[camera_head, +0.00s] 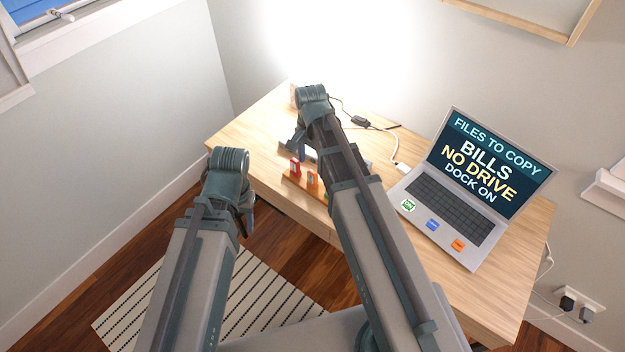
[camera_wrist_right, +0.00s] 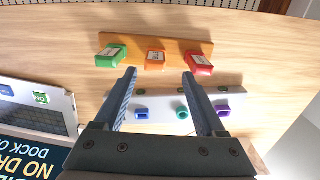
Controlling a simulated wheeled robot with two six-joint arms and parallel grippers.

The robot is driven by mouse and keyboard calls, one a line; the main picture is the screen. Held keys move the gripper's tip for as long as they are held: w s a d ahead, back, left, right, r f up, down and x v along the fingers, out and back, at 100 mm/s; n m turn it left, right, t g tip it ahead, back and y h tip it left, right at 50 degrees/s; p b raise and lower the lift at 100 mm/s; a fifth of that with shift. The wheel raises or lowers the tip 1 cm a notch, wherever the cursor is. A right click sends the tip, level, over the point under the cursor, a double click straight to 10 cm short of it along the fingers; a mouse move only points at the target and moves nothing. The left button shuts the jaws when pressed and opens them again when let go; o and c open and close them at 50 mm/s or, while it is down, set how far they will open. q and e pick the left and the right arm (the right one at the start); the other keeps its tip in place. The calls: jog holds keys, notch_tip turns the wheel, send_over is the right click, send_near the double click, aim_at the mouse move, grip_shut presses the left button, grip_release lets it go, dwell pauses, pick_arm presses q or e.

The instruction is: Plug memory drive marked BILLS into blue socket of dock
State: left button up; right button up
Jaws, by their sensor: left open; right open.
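In the right wrist view, a green drive (camera_wrist_right: 111,56), an orange drive (camera_wrist_right: 155,60) and a red drive (camera_wrist_right: 199,64) with pale labels sit on an orange wooden holder (camera_wrist_right: 178,46). Their label text is too small to read. A pale dock (camera_wrist_right: 162,102) carries a blue socket (camera_wrist_right: 142,113), a teal one (camera_wrist_right: 182,112) and a purple one (camera_wrist_right: 222,110). My right gripper (camera_wrist_right: 159,74) is open and empty above the dock, its fingertips toward the holder. In the head view my right arm hides most of the dock. My left gripper (camera_head: 246,208) is open, off the desk's left edge.
A laptop (camera_head: 465,190) stands right of my right arm; its screen reads "FILES TO COPY BILLS NO DRIVE DOCK ON". A white cable plug (camera_head: 402,168) and a black cable piece (camera_head: 361,121) lie on the desk (camera_head: 245,130). The desk's front edge beyond the holder is clear.

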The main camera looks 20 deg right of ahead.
aim_at(313, 172)
jog(key=shift+s+d+f+b, duration=0.1)
jog(key=shift+s+f+b, duration=0.1)
jog(key=shift+f+b, duration=1.15)
jog(key=shift+s+f+b, duration=0.2)
jog(key=shift+f+b, duration=1.05)
jog(key=shift+f, duration=0.05)
jog(key=shift+r, duration=0.1)
grip_shut()
